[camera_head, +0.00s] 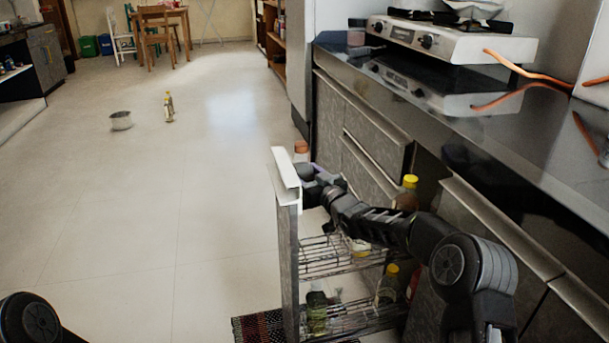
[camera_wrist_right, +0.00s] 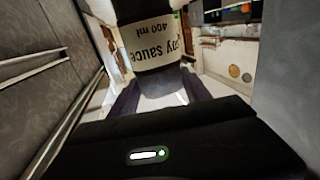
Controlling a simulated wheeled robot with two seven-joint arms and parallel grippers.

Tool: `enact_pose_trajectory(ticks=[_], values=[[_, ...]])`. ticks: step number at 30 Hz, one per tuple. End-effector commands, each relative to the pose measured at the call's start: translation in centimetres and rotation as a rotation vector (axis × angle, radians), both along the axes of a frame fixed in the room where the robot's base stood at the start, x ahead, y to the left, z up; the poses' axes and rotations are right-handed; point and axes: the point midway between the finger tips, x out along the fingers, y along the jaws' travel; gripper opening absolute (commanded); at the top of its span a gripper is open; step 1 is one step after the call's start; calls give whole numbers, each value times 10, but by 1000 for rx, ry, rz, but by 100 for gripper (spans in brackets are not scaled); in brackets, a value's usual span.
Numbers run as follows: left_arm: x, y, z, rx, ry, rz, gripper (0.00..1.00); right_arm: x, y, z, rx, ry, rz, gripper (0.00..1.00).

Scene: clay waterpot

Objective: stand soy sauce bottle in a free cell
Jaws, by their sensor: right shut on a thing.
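My right gripper (camera_head: 312,177) is at the pull-out rack, just behind the top of its front panel (camera_head: 287,240). In the right wrist view, my right gripper (camera_wrist_right: 160,98) is shut on the soy sauce bottle (camera_wrist_right: 152,45), a dark bottle with a pale "soy sauce 400 ml" label. In the head view, a reddish-brown cap (camera_head: 301,147) shows beside the gripper, probably this bottle's; the rest is hidden by panel and gripper. The rack has an upper wire shelf (camera_head: 325,268) and a lower wire shelf (camera_head: 365,325). Its cells are partly hidden by my arm. My left gripper is out of view.
A yellow-capped bottle (camera_head: 410,190) stands at the rack's rear. Another yellow-capped bottle (camera_head: 387,288) and a greenish bottle (camera_head: 317,312) are on the lower level. The counter (camera_head: 450,105) edges the right side. A pot (camera_head: 121,121) and a bottle (camera_head: 168,107) stand on open floor.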

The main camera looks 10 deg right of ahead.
Motion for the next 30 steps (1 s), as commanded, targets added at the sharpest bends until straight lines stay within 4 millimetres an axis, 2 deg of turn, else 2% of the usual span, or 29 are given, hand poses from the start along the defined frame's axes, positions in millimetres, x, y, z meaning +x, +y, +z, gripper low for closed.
enact_pose_trajectory(ticks=[11, 30], values=[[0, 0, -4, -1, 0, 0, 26, -14, -1, 3, 1, -7, 1, 0], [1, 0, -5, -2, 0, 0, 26, -66, -5, 4, 0, -7, 0, 0]])
